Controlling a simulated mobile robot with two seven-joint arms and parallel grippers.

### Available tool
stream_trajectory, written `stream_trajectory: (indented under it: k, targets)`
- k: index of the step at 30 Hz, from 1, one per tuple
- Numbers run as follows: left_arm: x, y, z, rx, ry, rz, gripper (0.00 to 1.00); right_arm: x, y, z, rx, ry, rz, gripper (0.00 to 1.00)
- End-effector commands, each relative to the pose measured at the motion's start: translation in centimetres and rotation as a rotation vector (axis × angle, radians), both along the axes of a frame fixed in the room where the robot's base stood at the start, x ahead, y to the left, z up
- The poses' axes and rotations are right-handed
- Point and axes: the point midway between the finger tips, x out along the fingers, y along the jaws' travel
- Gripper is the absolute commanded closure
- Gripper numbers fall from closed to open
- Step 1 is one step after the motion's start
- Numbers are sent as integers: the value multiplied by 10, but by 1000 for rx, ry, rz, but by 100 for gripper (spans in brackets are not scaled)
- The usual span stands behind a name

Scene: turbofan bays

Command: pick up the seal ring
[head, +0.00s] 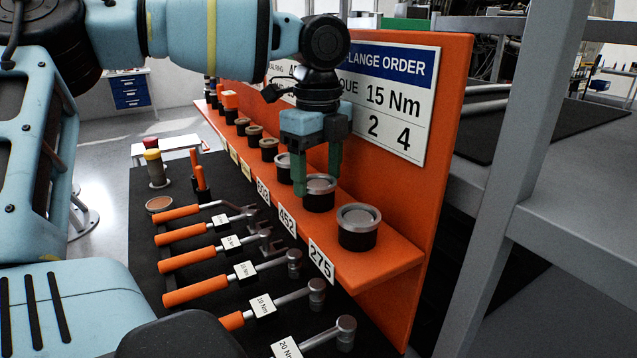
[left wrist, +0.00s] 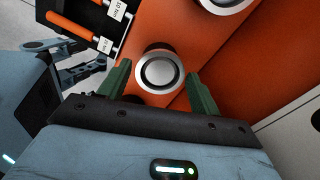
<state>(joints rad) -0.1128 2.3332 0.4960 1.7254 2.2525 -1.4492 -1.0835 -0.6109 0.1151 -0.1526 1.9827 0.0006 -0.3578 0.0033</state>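Seal rings with silver tops on dark round bodies stand in a row on the orange shelf. One ring (head: 319,185) is by the label 452, and it also shows in the left wrist view (left wrist: 148,72). My left gripper (head: 317,174) points down over this ring. Its two green fingers are open, one on each side of the ring in both views. I cannot tell whether they touch it. Another ring (head: 358,216) stands in front by the label 275, and smaller rings recede behind. My right gripper is not in view.
An orange back panel with a white sign (head: 395,100) rises close behind the rings. Orange-handled torque wrenches (head: 200,258) lie on the black bench below the shelf. A grey metal frame (head: 500,190) stands at the right.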

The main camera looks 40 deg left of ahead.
Motion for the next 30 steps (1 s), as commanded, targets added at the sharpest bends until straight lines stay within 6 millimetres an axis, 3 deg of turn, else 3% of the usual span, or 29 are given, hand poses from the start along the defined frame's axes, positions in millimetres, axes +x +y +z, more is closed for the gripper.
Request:
stream_trajectory:
  k: [1, 8, 22, 30]
  targets:
    - [0, 0, 0, 0, 0, 0, 43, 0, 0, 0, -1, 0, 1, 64]
    - [0, 0, 0, 0, 0, 0, 73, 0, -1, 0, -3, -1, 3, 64]
    - [-1, 1, 9, -2, -2, 1, 73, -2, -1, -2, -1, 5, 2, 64]
    - [-3, 1, 46, 0, -2, 1, 73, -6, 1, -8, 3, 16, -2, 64]
